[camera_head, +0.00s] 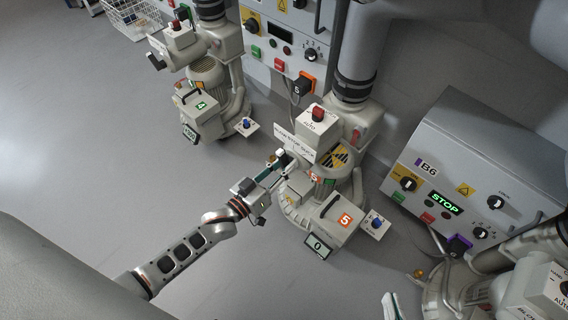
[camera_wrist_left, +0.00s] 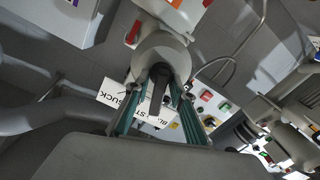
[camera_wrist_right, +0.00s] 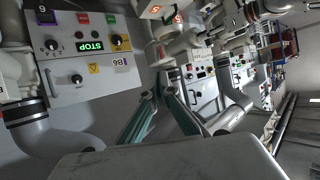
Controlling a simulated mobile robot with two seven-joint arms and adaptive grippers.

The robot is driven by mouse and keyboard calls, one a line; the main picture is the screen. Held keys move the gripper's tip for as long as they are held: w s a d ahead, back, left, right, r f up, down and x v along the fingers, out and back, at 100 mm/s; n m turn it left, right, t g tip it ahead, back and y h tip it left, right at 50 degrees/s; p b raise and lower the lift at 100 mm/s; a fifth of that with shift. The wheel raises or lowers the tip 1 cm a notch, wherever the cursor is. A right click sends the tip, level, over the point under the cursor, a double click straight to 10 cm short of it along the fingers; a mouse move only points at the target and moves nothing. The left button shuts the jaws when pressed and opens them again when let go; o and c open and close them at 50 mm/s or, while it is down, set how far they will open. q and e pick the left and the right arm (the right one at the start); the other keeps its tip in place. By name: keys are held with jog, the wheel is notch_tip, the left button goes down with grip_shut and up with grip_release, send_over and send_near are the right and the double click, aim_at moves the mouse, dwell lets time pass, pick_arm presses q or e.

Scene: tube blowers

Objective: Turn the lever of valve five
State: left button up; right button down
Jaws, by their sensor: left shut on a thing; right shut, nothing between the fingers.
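The blower with the orange 5 tag (camera_head: 345,220) stands in the middle of the head view. Its valve carries a white label plate (camera_head: 296,145) and a grey box with a red knob on top. My left gripper (camera_head: 278,165) reaches the valve's left side. In the left wrist view its teal fingers (camera_wrist_left: 158,98) are shut on the black lever (camera_wrist_left: 158,84), which stands out from the round grey valve end (camera_wrist_left: 160,53). The label (camera_wrist_left: 112,95) lies behind the fingers, partly covered. My right gripper (camera_wrist_right: 163,97) is shut and empty; its fingertip (camera_head: 390,304) shows at the head view's bottom edge.
Another blower with a green tag (camera_head: 201,106) stands at the upper left. Control box B6 (camera_head: 465,175), its display reading STOP, is at the right, with another blower below it. A wire basket (camera_head: 130,15) is at the top left. Floor at the left is clear.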

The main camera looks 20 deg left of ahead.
pick_arm(q)
jog(key=m, duration=0.3)
jog(key=shift+s+d, duration=0.1)
jog(key=shift+d, duration=0.05)
jog(key=shift+m, duration=0.4)
pick_arm(e)
jog(key=shift+s+f, duration=0.45)
jog(key=shift+f, duration=0.1)
jog(key=shift+d, duration=0.1)
jog(key=shift+w+r, duration=0.3)
jog(key=shift+w, duration=0.05)
pick_arm(q)
jog(key=o, duration=0.7)
jog(key=shift+o, duration=0.2)
jog(key=v, duration=1.2)
pick_arm(e)
jog(key=shift+s+f, duration=0.1)
jog(key=shift+s, duration=0.05)
